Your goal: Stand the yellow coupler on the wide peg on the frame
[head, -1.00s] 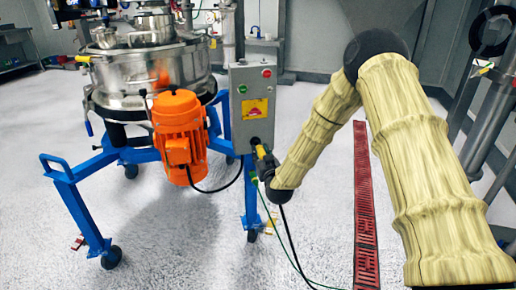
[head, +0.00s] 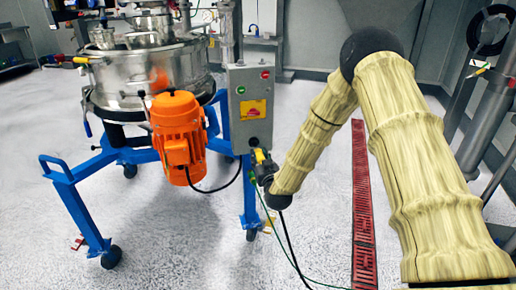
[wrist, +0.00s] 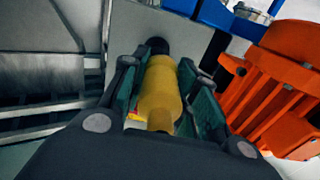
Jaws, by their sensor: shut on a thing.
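The yellow coupler (wrist: 160,92) is between the two green-padded fingers of my gripper (wrist: 160,105), which is shut on it. A dark round end (wrist: 157,46) shows at the coupler's far end; I cannot tell whether it is part of the coupler or behind it. In the head view the coupler (head: 260,156) and my gripper (head: 262,170) are just below a black fitting (head: 253,142) on the grey control box. I cannot tell whether they touch. The blue frame (head: 93,167) carries the steel sifter. I cannot make out the wide peg.
The orange motor (head: 179,130) is left of my gripper, and it is at the right in the wrist view (wrist: 285,90). The grey control box (head: 251,102) stands close above my gripper. Cables hang to the floor. A red floor grate (head: 363,210) lies right of my gripper.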

